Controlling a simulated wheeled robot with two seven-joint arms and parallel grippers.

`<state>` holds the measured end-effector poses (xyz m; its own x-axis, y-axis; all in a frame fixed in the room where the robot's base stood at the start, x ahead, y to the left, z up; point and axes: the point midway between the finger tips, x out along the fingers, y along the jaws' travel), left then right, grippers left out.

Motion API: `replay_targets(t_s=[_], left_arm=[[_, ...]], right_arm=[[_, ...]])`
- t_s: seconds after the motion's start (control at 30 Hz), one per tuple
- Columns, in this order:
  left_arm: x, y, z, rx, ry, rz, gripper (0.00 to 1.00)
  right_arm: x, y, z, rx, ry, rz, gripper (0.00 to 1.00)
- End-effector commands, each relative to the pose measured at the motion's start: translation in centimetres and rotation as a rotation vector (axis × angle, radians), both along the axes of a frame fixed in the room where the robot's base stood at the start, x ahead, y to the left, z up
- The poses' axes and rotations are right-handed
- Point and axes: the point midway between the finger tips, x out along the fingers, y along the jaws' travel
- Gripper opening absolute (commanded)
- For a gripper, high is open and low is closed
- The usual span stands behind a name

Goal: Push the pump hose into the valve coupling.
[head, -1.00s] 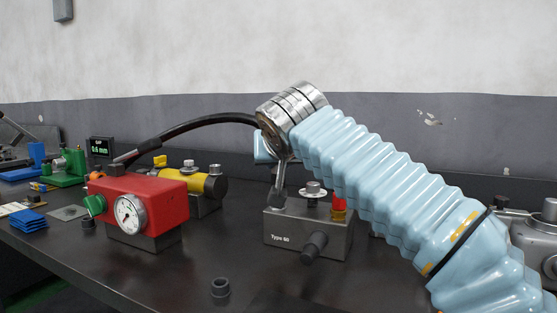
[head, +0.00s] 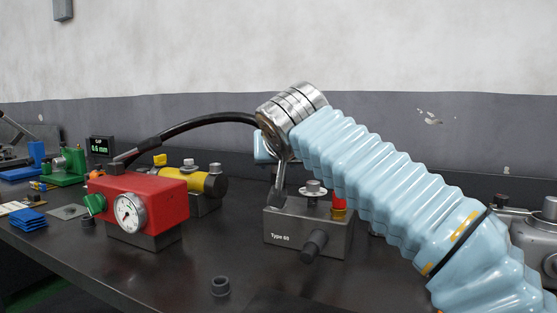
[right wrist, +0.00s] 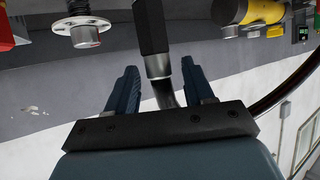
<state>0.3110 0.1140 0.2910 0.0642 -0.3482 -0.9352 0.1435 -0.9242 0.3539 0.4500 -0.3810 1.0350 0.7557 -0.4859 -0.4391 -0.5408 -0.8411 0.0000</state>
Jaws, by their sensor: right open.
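The black pump hose (head: 205,121) arches from the red pump (head: 160,200) to my right wrist. Its metal end (head: 282,172) comes down to a dark fitting at the left of the grey valve block (head: 310,233); how deep it sits cannot be seen. In the head view my right gripper is mostly hidden behind its wrist. In the right wrist view my right gripper (right wrist: 160,85) is open, with its two blue fingers on either side of the hose end (right wrist: 158,66) and gaps beside it. A dark hex fitting (right wrist: 152,25) lies beyond the fingers. My left gripper is not in view.
A small display (head: 101,146) reads 0.6 mm. A yellow cylinder unit (head: 197,183) stands behind the pump. A dark ring (head: 220,286) lies on the bench front. A grey machine (head: 535,240) stands at right. The bench between pump and valve block is mostly clear.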

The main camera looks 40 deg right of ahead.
Motion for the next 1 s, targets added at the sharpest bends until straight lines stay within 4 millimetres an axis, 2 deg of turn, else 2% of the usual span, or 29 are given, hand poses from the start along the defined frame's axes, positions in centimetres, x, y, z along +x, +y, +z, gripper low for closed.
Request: replay_targets(t_s=[0.5, 0.7, 1.0], left_arm=[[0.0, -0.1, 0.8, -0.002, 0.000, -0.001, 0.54], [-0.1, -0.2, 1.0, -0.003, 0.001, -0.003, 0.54], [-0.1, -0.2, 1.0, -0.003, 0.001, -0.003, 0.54]], right_arm=[[-8.7, 5.6, 5.2, -0.001, -0.003, 0.001, 0.52], [-10.3, 6.6, 6.0, -0.001, -0.002, 0.000, 0.52], [-10.5, 6.7, 6.1, 0.000, 0.000, 0.000, 0.52]])
